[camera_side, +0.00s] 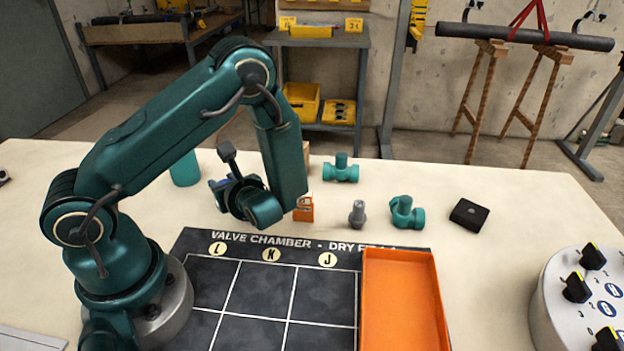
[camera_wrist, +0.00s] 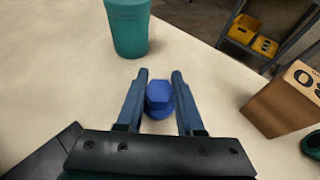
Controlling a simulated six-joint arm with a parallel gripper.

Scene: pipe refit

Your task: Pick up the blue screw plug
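The blue screw plug (camera_wrist: 159,92) shows in the wrist view with its hexagonal head toward the camera. It stands on the pale table between the two blue fingers of my gripper (camera_wrist: 160,75). The fingers are apart, with a gap visible on each side of the plug. I cannot tell the exact height of the fingertips around it. In the side view my arm hides most of the gripper and I cannot make out the plug.
Teal pipe fittings (camera_side: 341,170), a grey plug (camera_side: 357,213) and a black block (camera_side: 468,214) stand farther right. An orange tray (camera_side: 402,300) lies in front.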

